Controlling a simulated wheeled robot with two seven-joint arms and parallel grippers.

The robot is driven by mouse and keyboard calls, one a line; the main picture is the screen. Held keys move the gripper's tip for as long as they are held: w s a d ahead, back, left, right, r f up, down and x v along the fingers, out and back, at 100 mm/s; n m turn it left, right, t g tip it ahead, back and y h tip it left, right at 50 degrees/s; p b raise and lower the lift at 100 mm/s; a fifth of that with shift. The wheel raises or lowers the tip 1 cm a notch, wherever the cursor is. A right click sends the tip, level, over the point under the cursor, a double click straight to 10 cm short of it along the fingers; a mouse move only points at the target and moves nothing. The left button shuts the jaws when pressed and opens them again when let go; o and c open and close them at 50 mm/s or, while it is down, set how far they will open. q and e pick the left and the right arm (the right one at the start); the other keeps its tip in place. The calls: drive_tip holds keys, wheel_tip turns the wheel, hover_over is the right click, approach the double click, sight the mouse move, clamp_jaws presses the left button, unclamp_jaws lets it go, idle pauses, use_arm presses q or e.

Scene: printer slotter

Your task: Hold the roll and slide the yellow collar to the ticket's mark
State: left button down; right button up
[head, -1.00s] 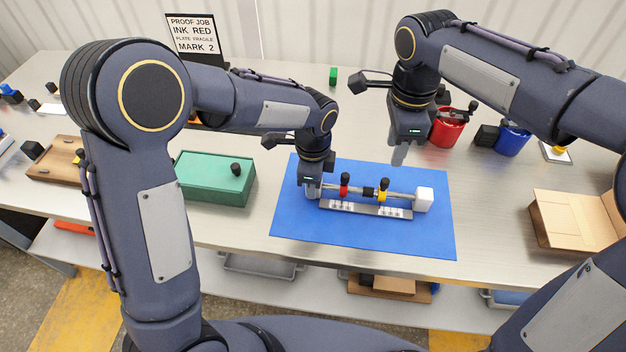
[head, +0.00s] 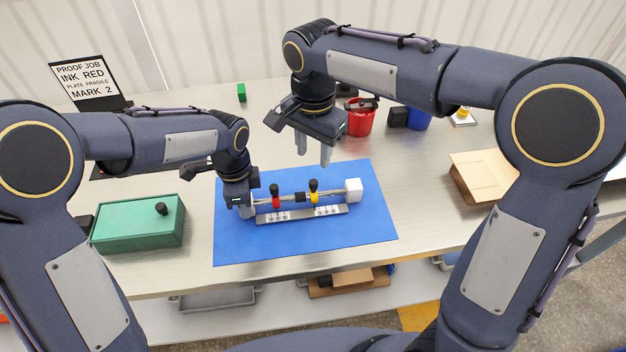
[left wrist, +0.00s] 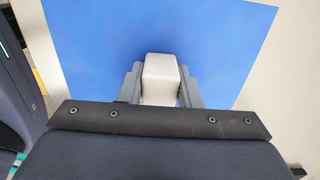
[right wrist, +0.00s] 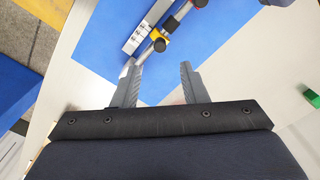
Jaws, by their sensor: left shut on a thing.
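The roll is a thin rod (head: 332,193) with a white end block (head: 354,190), set over a scale strip (head: 300,214) with marks. The yellow collar (head: 313,197) is right of the red collar (head: 276,202), with a black piece (head: 300,197) between them. My left gripper (head: 244,208) is shut on the roll's left end; the left wrist view shows a white block (left wrist: 160,78) between its fingers. My right gripper (head: 313,158) is open and empty, above and behind the yellow collar, which also shows in the right wrist view (right wrist: 156,36). The ticket (head: 85,80) reads INK RED, MARK 2.
The roll lies over a blue mat (head: 350,235). A red cup (head: 361,120) and a blue cup (head: 418,121) stand behind. The mat's front is clear.

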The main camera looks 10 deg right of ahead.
sight(314, 181)
wheel_tip(314, 181, down, 10)
drive_tip(key=shift+f, duration=0.1)
idle(0.4)
clamp_jaws()
drive_tip(key=shift+d, duration=0.1)
